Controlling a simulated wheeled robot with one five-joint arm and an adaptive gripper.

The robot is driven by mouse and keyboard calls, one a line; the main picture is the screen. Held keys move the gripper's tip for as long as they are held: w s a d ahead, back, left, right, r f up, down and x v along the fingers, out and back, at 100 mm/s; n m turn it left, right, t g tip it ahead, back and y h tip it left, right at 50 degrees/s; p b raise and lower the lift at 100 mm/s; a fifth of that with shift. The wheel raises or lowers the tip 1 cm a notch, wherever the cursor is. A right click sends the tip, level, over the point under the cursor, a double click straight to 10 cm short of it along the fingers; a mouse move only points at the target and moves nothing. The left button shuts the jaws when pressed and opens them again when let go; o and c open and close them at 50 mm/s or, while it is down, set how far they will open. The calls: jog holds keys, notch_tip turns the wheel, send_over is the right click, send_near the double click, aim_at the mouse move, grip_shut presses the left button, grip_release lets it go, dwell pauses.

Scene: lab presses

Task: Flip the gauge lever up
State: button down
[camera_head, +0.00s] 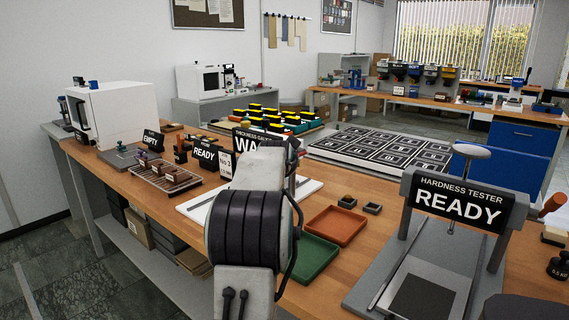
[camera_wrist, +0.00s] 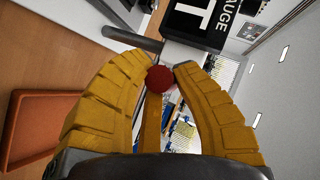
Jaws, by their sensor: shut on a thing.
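The thickness gauge carries a black sign (camera_head: 258,139) with white letters, of which "WA" shows in the head view. In the wrist view the tilted sign (camera_wrist: 211,22) is close ahead, at the top. My gripper (camera_wrist: 160,74) has yellow ribbed fingers, closed around a red round knob (camera_wrist: 159,79), which looks like the gauge lever's end. A dark grey rod (camera_wrist: 132,39) shows just beyond the fingertips; I cannot tell if it joins the knob. My gripper is hidden in the head view.
An orange tray (camera_head: 335,226) and a green tray (camera_head: 312,257) lie right of my arm. The hardness tester (camera_head: 458,205) with a "READY" sign stands at the front right. Racks and smaller signs (camera_head: 205,152) stand left on the wooden bench.

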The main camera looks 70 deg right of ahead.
jog(key=shift+r, duration=0.15)
jog(key=c, duration=0.8)
grip_release()
jog(key=shift+c, duration=0.2)
jog(key=v, duration=1.2)
jog(key=shift+w, duration=0.1)
